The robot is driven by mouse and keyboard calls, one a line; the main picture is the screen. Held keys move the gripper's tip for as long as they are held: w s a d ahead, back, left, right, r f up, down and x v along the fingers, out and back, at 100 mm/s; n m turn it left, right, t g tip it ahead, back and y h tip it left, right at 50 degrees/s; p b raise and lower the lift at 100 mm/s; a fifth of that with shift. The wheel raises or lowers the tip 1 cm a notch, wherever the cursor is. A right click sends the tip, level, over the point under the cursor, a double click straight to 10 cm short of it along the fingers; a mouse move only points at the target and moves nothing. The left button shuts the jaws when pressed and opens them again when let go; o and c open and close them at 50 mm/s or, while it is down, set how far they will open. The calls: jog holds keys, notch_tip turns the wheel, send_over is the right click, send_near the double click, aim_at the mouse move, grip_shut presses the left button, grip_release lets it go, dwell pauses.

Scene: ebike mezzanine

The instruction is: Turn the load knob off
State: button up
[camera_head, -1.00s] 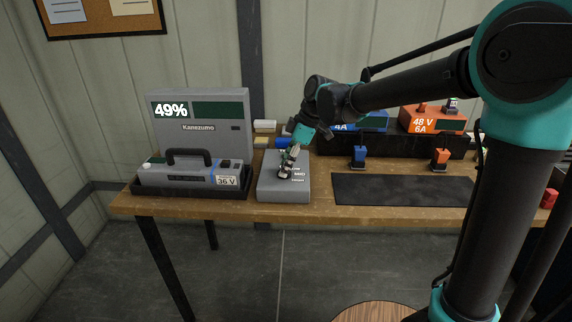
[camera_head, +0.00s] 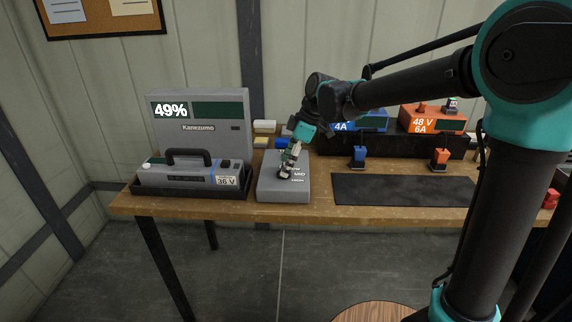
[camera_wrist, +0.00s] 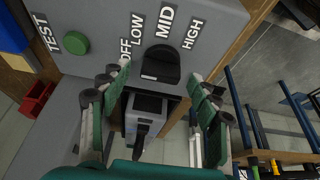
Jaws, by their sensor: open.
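The load knob (camera_wrist: 161,64) is black and round, on a grey box (camera_head: 267,188) on the bench. In the wrist view, white labels OFF, LOW, MID and HIGH arc around it. A small white mark shows on the knob, but I cannot tell surely which label it points to. My gripper (camera_wrist: 158,82) is open, with its green-padded fingers on either side of the knob. Contact with the knob cannot be told. In the head view my gripper (camera_head: 289,165) is over the box and hides the knob.
A green button (camera_wrist: 76,43) labelled TEST is beside the OFF label. A grey battery (camera_head: 188,175) with a handle sits in a black tray left of the box, before a display reading 49%. A dark mat (camera_head: 405,190) lies to the right, with blue and orange chargers behind.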

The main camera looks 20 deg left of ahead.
jog(key=v, duration=1.1)
jog(key=shift+d+r, duration=0.1)
jog(key=shift+d, duration=0.05)
